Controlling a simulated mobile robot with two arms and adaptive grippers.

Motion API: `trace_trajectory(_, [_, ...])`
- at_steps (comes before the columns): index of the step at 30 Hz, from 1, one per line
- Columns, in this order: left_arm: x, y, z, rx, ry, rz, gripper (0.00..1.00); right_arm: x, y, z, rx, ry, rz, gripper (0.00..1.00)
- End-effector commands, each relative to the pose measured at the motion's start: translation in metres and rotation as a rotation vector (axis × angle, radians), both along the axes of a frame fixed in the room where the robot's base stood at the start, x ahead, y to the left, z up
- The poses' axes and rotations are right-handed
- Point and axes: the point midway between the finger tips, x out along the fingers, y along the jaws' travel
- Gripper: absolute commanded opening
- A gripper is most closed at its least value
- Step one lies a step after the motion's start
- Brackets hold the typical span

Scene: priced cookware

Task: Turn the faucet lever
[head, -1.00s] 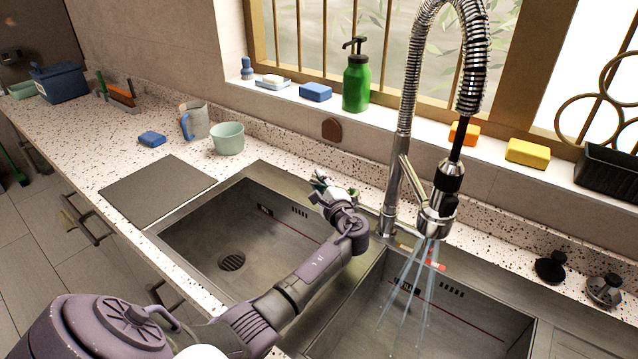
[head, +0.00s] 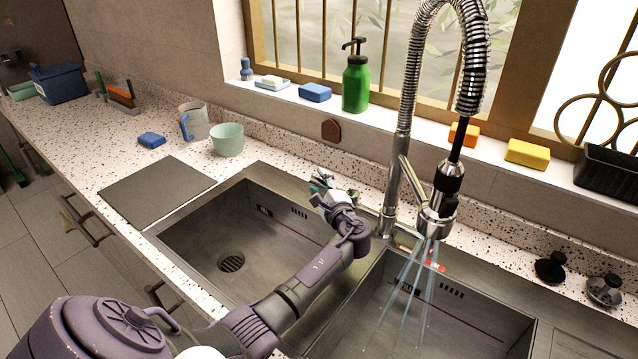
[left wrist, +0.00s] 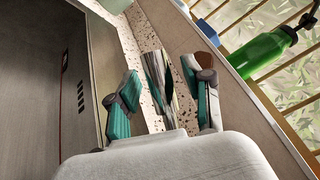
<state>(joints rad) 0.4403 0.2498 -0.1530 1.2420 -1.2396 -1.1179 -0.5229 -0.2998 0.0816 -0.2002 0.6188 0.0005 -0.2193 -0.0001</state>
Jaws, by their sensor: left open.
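The tall metal faucet (head: 388,210) has a coiled spring neck, and water runs from its spray head (head: 437,215) into the right basin. My left gripper (head: 322,184) is behind the left basin, left of the faucet post. In the left wrist view its teal-padded fingers (left wrist: 163,97) are open on either side of a shiny upright metal piece (left wrist: 157,75), which looks like the faucet lever. I cannot tell whether either finger touches it. In the head view this piece is mostly hidden by the gripper. My right gripper is out of view.
The double sink's left basin (head: 215,232) lies under my left arm. A green bottle (head: 356,85) and sponges (head: 527,153) stand on the sill. A mug (head: 194,122) and a pale green cup (head: 228,140) stand on the counter at left.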

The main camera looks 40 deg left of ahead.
Motion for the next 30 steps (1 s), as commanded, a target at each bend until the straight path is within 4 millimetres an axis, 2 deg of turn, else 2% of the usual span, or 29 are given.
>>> trace_trajectory(9, [-0.031,-0.056,-0.001,-0.004,0.001,-0.003,0.51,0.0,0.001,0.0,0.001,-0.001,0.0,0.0])
trace_trajectory(15, [-0.048,-0.086,-0.001,-0.002,0.001,-0.001,0.51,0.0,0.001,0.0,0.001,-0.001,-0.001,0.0])
trace_trajectory(21, [-0.056,-0.099,-0.001,-0.002,0.001,0.0,0.51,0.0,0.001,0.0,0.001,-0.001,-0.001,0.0])
trace_trajectory(30, [-0.056,-0.1,-0.001,-0.001,0.0,0.0,0.51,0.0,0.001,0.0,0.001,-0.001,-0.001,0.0])
